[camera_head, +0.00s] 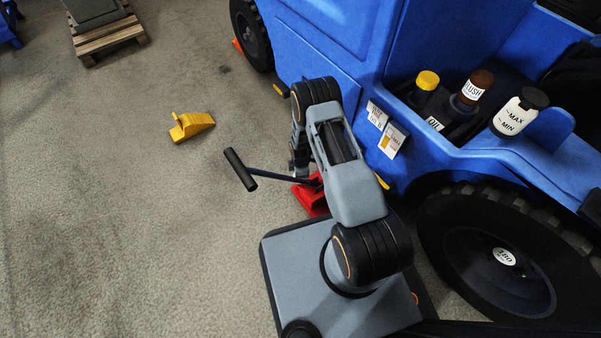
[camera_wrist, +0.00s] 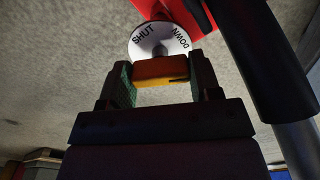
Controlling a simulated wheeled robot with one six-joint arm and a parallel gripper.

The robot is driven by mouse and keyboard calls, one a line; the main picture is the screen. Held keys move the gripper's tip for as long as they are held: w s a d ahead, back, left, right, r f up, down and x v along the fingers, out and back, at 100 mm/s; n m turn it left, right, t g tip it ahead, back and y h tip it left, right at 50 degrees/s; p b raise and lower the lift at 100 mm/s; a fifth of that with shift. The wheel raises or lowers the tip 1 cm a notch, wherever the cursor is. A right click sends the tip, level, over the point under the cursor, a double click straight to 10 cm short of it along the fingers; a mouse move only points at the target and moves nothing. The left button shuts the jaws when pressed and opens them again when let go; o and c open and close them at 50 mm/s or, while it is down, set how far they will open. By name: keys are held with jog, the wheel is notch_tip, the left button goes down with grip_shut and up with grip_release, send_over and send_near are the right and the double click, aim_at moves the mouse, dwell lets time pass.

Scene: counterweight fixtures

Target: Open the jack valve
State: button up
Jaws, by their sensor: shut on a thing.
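The red jack (camera_head: 308,196) stands on the floor beside the blue vehicle, partly hidden behind my arm in the head view. Its long handle (camera_head: 240,169) with a black grip slants out to the left. In the wrist view, the jack valve's yellow-orange knob (camera_wrist: 160,68) sits in front of a white round plate (camera_wrist: 158,42) marked SHUT and DOWN. My gripper (camera_wrist: 163,78) has its two green-padded fingers on either side of the knob and is shut on it. In the head view the valve is hidden, and my gripper is mostly hidden behind my arm.
The blue vehicle (camera_head: 330,52) with a large black tyre (camera_head: 453,235) rises close on the right. A dark handle (camera_wrist: 262,55) runs close to the right of my gripper. A yellow chock (camera_head: 190,126) lies on open floor at left. A pallet (camera_head: 108,38) stands farther back.

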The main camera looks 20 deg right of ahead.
jog(key=shift+s+a, duration=0.1)
jog(key=shift+a, duration=0.05)
jog(key=o, duration=0.7)
jog(key=shift+c, duration=0.2)
jog(key=shift+o, duration=1.3)
jog(key=m+p, duration=0.1)
jog(key=m, duration=0.4)
jog(key=shift+r+m, duration=0.1)
jog(key=shift+m, duration=0.3)
jog(key=m+p, duration=0.1)
jog(key=m, duration=0.4)
jog(key=shift+m, duration=0.3)
jog(key=shift+r+m+p, duration=0.3)
jog(key=shift+r+m, duration=0.1)
jog(key=shift+m, duration=0.2)
notch_tip(320, 180, up, 30)
jog(key=w+p, duration=0.1)
jog(key=p, duration=1)
jog(key=shift+w+t, duration=0.3)
